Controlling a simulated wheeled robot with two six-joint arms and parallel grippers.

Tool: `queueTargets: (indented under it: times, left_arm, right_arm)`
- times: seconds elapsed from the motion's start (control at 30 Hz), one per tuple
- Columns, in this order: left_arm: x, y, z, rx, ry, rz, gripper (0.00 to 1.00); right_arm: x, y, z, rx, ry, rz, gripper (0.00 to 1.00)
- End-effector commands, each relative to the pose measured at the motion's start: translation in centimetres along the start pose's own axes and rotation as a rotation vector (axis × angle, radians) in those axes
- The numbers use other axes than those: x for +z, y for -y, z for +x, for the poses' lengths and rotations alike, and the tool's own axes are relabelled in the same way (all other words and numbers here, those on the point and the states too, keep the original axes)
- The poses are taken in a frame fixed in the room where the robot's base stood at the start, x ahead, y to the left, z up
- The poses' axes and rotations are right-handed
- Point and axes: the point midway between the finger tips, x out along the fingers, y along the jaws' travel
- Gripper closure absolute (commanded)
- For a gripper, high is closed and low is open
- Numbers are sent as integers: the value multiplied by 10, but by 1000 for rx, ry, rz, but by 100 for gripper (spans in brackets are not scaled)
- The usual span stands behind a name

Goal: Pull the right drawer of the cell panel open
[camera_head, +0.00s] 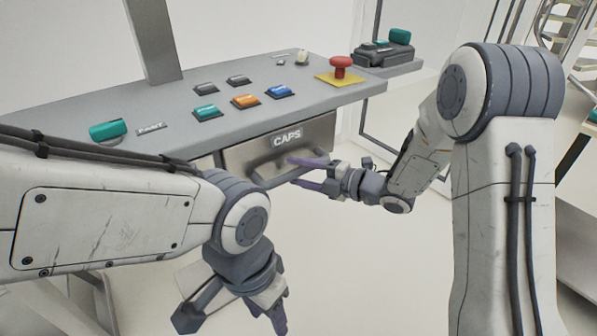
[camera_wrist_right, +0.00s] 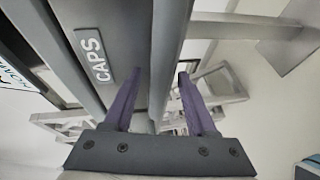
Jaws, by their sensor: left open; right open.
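The right drawer (camera_head: 235,157), labelled CAPS, sits under the right part of the grey cell panel (camera_head: 160,100). A bar handle (camera_head: 262,171) runs across its front. My right gripper (camera_head: 297,172) is open at the right end of the handle, its purple fingers pointing left. In the right wrist view the drawer front (camera_wrist_right: 115,40) fills the upper left, and the open right gripper (camera_wrist_right: 158,95) has its fingers on either side of a grey bar (camera_wrist_right: 166,60); I cannot tell whether they touch it. My left gripper (camera_head: 235,318) is open and empty, low in front of the panel.
The panel top carries a red emergency button (camera_head: 340,66) on a yellow plate, several coloured buttons (camera_head: 245,100) and a teal knob (camera_head: 108,129). A small side shelf (camera_head: 390,70) holds a dark device. The floor in front of the drawer is clear.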

Motion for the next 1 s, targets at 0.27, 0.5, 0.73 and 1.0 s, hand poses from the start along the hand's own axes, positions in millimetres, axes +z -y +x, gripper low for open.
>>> queueTargets:
  times: [0.27, 0.5, 0.73, 1.0]
  left_arm:
    - [0, 0, 0, 0, 0, 0, 50]
    - [0, 0, 0, 0, 0, 0, 50]
    - [0, 0, 0, 0, 0, 0, 50]
    - [0, 0, 0, 0, 0, 0, 50]
  right_arm:
    - [0, 0, 4, 0, 1, 1, 43]
    - [0, 0, 3, 0, 1, 1, 100]
    - [0, 0, 3, 0, 1, 1, 100]
    - [0, 0, 3, -1, 0, 1, 100]
